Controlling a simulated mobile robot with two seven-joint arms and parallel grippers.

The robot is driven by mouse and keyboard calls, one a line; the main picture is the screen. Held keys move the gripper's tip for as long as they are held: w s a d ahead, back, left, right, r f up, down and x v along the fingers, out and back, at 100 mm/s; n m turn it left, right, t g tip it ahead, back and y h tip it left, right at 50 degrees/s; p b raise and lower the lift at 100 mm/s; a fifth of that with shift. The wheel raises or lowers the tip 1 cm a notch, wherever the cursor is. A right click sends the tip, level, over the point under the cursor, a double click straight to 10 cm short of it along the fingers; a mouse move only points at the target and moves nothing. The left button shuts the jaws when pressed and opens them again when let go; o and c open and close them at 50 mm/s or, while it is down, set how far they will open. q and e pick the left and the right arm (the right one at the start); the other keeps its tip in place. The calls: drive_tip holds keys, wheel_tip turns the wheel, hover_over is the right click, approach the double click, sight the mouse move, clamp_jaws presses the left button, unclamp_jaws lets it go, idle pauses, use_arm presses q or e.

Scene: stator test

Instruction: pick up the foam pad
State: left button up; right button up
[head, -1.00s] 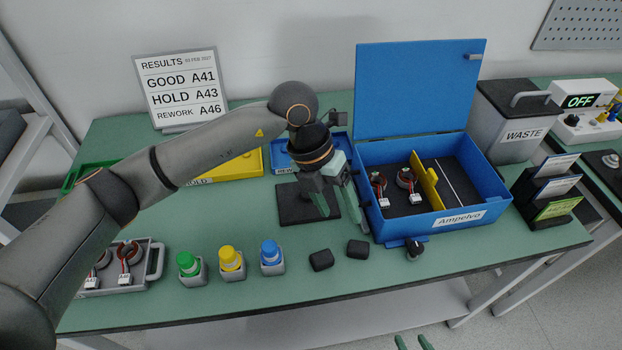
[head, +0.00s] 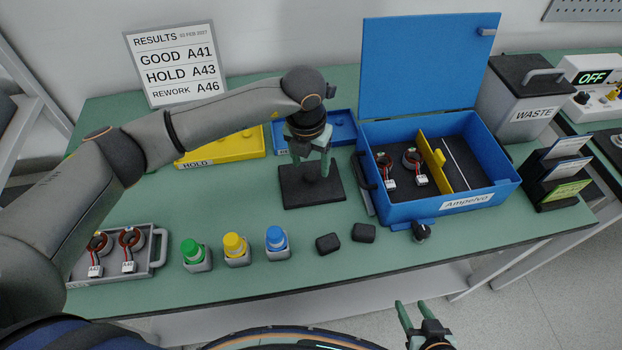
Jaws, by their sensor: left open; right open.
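No thing is labelled as the foam pad. Two small rounded black blocks, a left one (head: 328,243) and a right one (head: 364,232), lie on the green table near its front edge and could be foam. A flat dark square plate (head: 298,196) lies behind them; I cannot tell if it is foam. My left gripper (head: 312,168) points down over this plate, open, with nothing seen held. Its fingers hide part of the plate, and contact is unclear. My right gripper (head: 412,318) is open and empty, in front of the table's front edge.
An open blue box (head: 400,212) holding stators stands right of the plate. Green (head: 192,251), yellow (head: 235,245) and blue (head: 276,239) capped bottles stand left of the blocks. A grey tray (head: 158,250) of stators is further left. Yellow (head: 225,151) and blue (head: 343,127) bins stand behind.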

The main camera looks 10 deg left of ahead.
sight(311, 175)
use_arm(q)
drive_tip(key=f, duration=0.4)
drive_tip(key=shift+w+a+f+p, duration=0.1)
drive_tip(key=shift+w+f+p, duration=0.15)
drive_tip(key=shift+w+p, duration=0.1)
clamp_jaws()
